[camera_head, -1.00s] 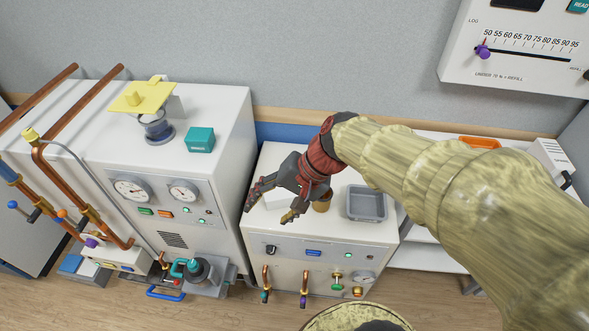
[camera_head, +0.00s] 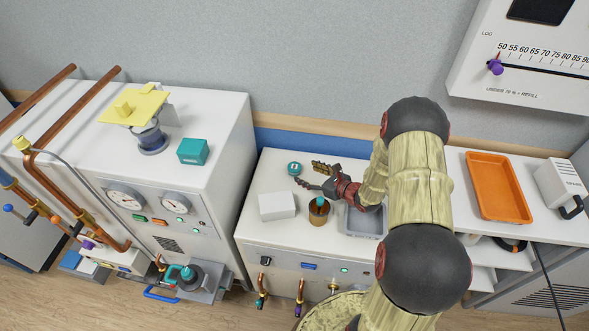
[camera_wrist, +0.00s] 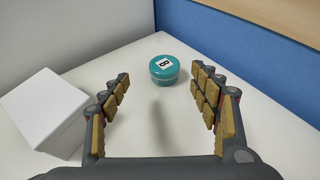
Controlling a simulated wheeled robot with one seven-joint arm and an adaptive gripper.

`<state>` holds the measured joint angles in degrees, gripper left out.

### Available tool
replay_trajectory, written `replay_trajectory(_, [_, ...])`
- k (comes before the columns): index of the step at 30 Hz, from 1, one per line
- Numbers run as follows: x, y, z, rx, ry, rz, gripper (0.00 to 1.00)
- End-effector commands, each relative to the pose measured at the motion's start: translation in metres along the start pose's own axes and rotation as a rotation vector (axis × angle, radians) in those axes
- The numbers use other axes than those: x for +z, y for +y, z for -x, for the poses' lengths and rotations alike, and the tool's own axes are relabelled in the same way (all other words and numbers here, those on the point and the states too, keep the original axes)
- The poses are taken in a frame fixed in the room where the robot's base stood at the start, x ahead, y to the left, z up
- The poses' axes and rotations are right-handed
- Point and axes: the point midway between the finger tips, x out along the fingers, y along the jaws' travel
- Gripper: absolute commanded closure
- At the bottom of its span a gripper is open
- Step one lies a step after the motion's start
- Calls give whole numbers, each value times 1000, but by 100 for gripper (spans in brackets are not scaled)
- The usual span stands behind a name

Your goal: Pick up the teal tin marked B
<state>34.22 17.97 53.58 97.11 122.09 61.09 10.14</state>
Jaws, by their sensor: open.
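The teal tin marked B (camera_wrist: 164,69) is a small round tin with a white label on its lid. In the head view the tin (camera_head: 294,168) stands on the white cabinet top near the blue back strip. My gripper (camera_head: 308,175) is open and empty, with its fingers pointing toward the tin. In the wrist view my gripper (camera_wrist: 162,88) has its two padded fingers spread wide, and the tin shows beyond the fingertips, between their lines. The tin appears upright and apart from both fingers.
A white box (camera_wrist: 44,112) lies left of the fingers and also shows in the head view (camera_head: 277,206). A brown pot with a teal top (camera_head: 319,211) and a grey tray (camera_head: 362,222) stand near my wrist. An orange tray (camera_head: 498,187) is at right.

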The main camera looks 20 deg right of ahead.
Motion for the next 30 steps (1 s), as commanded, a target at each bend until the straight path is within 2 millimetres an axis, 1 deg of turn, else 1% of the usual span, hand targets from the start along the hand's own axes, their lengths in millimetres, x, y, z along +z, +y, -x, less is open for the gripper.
replay_trajectory(1, [-4,-1,-4,-5,1,-7,38])
replay_trajectory(6, [-4,-2,-22,-6,0,-8,38])
replay_trajectory(11, [-5,-4,-32,-6,-1,-8,38])
replay_trajectory(16, [-12,-7,-55,-4,1,-6,38])
replay_trajectory(18, [-11,-8,-65,-4,0,-5,38])
replay_trajectory(21, [-10,-8,-75,-5,0,-7,38])
replay_trajectory(28, [-8,-8,-76,-6,0,-7,38])
replay_trajectory(30, [-8,-8,-76,-6,0,-7,41])
